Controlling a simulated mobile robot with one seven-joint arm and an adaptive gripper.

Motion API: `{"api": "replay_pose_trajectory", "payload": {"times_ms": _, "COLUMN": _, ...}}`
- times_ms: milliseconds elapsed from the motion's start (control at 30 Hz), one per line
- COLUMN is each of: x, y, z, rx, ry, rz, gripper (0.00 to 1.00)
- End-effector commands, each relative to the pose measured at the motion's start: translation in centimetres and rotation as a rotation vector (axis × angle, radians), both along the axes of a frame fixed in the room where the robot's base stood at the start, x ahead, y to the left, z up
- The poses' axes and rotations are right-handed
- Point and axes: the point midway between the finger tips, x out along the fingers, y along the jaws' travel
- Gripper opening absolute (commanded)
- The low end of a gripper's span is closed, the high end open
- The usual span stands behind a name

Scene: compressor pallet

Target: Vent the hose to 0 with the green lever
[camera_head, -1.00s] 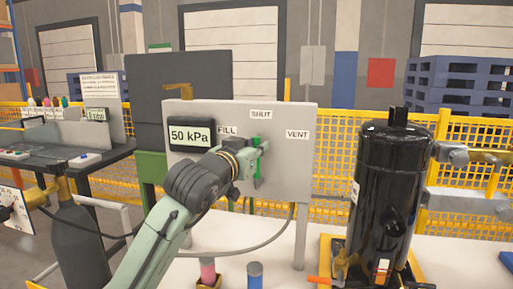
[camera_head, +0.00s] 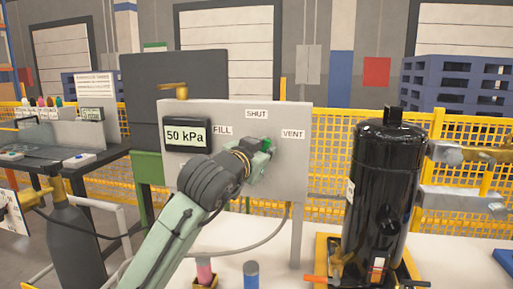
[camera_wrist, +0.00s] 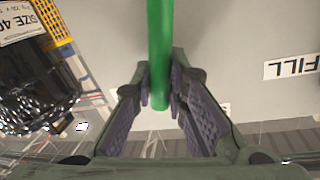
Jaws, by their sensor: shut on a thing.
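The grey control panel (camera_head: 230,115) carries a display (camera_head: 187,135) reading 50 kPa and the labels FILL (camera_head: 222,130), SHUT (camera_head: 256,114) and VENT (camera_head: 293,134). My gripper (camera_head: 265,150) is in front of the panel, below SHUT and left of VENT. Only a small part of the green lever (camera_head: 268,143) shows in the head view; my gripper hides the rest. In the wrist view the green lever (camera_wrist: 160,45) runs down between the two fingers of my gripper (camera_wrist: 160,88), which are shut on it near its end. The lever's exact angle on the panel cannot be told.
A black tank (camera_head: 382,190) stands right of the panel on a yellow base. A hose (camera_head: 245,248) curves below the panel. Pink (camera_head: 205,270) and blue (camera_head: 251,274) cylinders stand in front. A yellow mesh fence (camera_head: 335,150) runs behind.

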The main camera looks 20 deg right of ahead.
Motion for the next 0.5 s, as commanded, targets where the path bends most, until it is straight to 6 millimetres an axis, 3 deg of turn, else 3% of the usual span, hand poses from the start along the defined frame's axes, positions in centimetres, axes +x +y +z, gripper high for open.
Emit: {"api": "replay_pose_trajectory", "payload": {"times_ms": 500, "x": -2.1, "y": -3.1, "z": -2.2, "rx": 0.346, "ry": -0.232, "rz": -0.003, "gripper": 0.0}}
